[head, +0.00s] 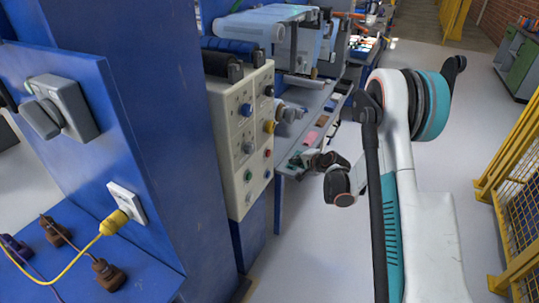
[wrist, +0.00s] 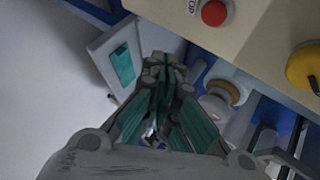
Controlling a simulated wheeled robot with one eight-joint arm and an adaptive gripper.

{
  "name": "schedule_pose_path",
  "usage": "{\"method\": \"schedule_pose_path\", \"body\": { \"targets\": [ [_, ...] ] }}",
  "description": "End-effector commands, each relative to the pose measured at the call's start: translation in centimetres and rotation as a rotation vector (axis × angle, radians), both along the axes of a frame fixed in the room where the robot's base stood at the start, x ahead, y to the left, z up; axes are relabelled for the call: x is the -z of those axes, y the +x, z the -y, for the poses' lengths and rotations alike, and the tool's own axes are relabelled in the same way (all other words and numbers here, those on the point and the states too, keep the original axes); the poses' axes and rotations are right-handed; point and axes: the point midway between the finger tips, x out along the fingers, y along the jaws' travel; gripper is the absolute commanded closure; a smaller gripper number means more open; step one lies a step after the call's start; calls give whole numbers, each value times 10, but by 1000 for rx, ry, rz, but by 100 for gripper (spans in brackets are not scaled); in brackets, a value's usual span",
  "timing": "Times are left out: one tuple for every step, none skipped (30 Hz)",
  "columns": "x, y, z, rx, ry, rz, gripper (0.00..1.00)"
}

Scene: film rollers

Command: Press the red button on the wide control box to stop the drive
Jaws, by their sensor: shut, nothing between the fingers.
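The beige control box (head: 236,150) stands on the side of the blue cabinet in the head view, with several coloured knobs and buttons on its face. The red button (head: 267,153) sits on its right column, below a yellow knob (head: 268,127). In the wrist view the red button (wrist: 214,13) is at the top edge, beside a label partly reading "TOP", and the yellow knob (wrist: 304,68) is at the right. My gripper (wrist: 165,64) is shut and empty; its fingertips appear below and left of the red button, apart from it. In the head view its fingertips are hard to make out.
A bench (head: 318,110) with small parts stands behind the box. A yellow fence (head: 520,215) runs along the right. A yellow plug (head: 115,223) and cable are at the lower left. The grey floor (head: 300,235) between cabinet and my arm is open.

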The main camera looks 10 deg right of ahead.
Motion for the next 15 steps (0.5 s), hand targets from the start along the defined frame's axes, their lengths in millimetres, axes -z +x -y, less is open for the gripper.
{"method": "schedule_pose_path", "body": {
  "targets": [
    [0, 4, -7, -3, -1, 0, 100],
    [0, 6, -10, -3, -1, 0, 100],
    [0, 9, -15, -4, 0, 0, 100],
    [0, 12, -18, -3, 1, -1, 100],
    [0, 14, -21, -4, 0, 0, 100],
    [0, 17, -25, -4, -1, 0, 100],
    [0, 20, -28, -3, -1, 0, 100],
    [0, 22, -31, -3, -1, 0, 100],
    [0, 25, -36, -2, 1, 1, 100],
    [0, 27, -39, -4, 0, 1, 100],
    [0, 29, -41, -3, -1, 0, 100],
    [0, 31, -44, -3, -1, -1, 100],
    [0, 33, -46, -2, 0, -1, 100],
    [0, 34, -48, -2, 0, -1, 100],
    [0, 36, -51, -2, 0, 0, 100]
  ]
}}
